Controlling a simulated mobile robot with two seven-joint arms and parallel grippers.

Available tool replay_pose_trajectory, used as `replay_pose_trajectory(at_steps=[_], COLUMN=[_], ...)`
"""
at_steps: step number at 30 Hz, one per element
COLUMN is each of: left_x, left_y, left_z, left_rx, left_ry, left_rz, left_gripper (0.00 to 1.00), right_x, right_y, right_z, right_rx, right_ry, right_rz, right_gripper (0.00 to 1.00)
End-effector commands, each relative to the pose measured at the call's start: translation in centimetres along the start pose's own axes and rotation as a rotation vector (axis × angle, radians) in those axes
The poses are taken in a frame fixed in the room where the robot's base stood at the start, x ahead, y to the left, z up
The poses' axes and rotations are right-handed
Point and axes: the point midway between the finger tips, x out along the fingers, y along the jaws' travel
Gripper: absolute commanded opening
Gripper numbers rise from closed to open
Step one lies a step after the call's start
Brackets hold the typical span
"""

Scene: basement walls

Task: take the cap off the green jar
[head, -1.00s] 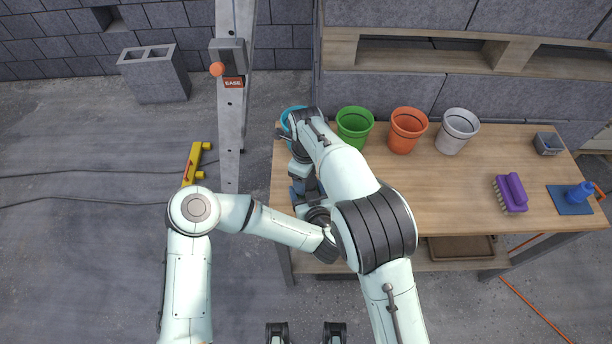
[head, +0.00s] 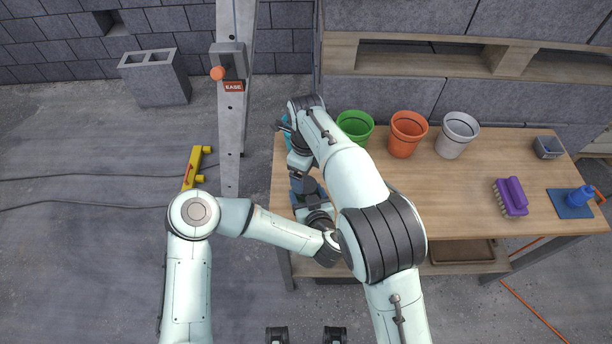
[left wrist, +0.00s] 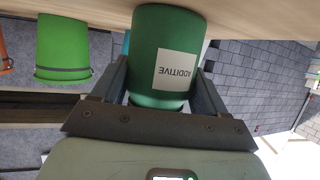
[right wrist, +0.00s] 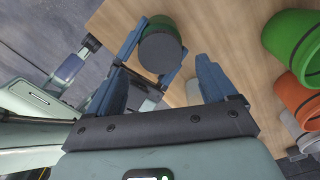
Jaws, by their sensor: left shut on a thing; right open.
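The green jar (left wrist: 153,35) stands upright on the wooden bench, its white label reading ADDITIVE upside down in the left wrist view. My left gripper (left wrist: 160,75) is shut on its body, one finger on each side. The right wrist view shows the jar's green side (right wrist: 163,22) and its dark grey cap (right wrist: 160,53) from above, on top of the jar. My right gripper (right wrist: 163,72) is open and empty, apart from the cap, which appears beyond its fingertips. In the head view my right arm hides most of the jar.
Green (head: 354,126), orange (head: 405,135) and white (head: 457,135) buckets stand along the back of the bench (head: 440,205); a blue one is mostly behind my right arm. A purple brush (head: 511,196) and a blue item (head: 572,202) lie right. The bench middle is clear.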

Motion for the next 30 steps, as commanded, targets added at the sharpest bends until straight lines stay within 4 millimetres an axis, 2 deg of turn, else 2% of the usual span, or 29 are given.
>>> replay_pose_trajectory(at_steps=[7,11,14,24,30], left_x=[0.1,0.1,0.1,0.1,0.1], left_y=[-0.1,-0.1,-0.1,-0.1,-0.1], left_z=[0.4,0.4,0.4,0.4,0.4], left_rx=[0.004,0.004,0.004,0.005,0.005], left_ry=[-0.008,-0.008,-0.008,-0.009,-0.009], left_rz=[-0.002,-0.002,-0.002,-0.002,-0.002], left_gripper=[0.00,0.00,0.00,0.00,0.00], right_x=[-2.6,-3.1,-2.1,3.0,4.4], right_y=[0.0,0.1,0.0,0.0,0.0], right_z=[0.1,0.1,0.0,0.0,0.0], right_rx=[0.213,0.291,0.299,0.297,0.296], right_ry=[-0.001,0.001,0.002,0.003,0.001], right_rz=[-0.003,0.001,0.002,0.001,0.001], right_gripper=[0.85,0.85,0.85,0.85,0.85])
